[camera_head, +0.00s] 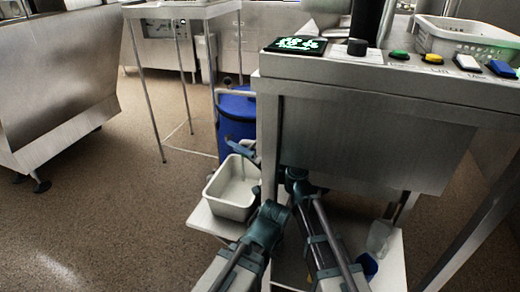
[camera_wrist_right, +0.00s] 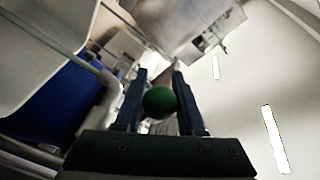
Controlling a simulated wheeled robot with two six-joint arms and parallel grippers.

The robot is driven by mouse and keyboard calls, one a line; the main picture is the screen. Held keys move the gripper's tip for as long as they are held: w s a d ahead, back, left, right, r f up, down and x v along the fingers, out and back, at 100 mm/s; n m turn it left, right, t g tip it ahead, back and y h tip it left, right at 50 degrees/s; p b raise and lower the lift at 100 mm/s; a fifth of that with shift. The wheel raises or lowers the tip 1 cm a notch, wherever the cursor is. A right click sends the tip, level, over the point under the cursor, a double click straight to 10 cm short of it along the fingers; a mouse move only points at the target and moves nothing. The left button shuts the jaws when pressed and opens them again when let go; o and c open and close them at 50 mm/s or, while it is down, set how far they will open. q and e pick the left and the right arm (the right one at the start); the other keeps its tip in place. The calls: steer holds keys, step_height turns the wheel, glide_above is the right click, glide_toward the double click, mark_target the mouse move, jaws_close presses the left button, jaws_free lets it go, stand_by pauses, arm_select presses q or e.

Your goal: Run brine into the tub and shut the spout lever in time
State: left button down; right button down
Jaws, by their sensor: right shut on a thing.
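The white tub (camera_head: 232,190) stands upright on a low white shelf, left of the steel cabinet. A thin pale vertical streak shows above its inside; I cannot tell whether it is running brine or part of the spout. My right gripper (camera_wrist_right: 159,75) is shut on a round green knob (camera_wrist_right: 159,102), which sits between its fingers in the right wrist view. The spout lever's arm and the spout are not clear. My left gripper's fingers do not show.
A blue barrel (camera_head: 236,118) with a grey pipe stands behind the tub. The steel cabinet (camera_head: 370,135) carries a green-lit display (camera_head: 297,45), coloured buttons and a white perforated basket (camera_head: 466,40). A clear scoop (camera_head: 381,238) is at lower right. The floor at left is open.

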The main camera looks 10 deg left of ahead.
steer(key=shift+w+a+m+t+h, duration=0.25)
steer(key=shift+w+m+t+h, duration=0.15)
steer(key=shift+m+t, duration=0.15)
steer(key=c, duration=0.5)
jaws_free()
steer(key=shift+s, duration=0.1)
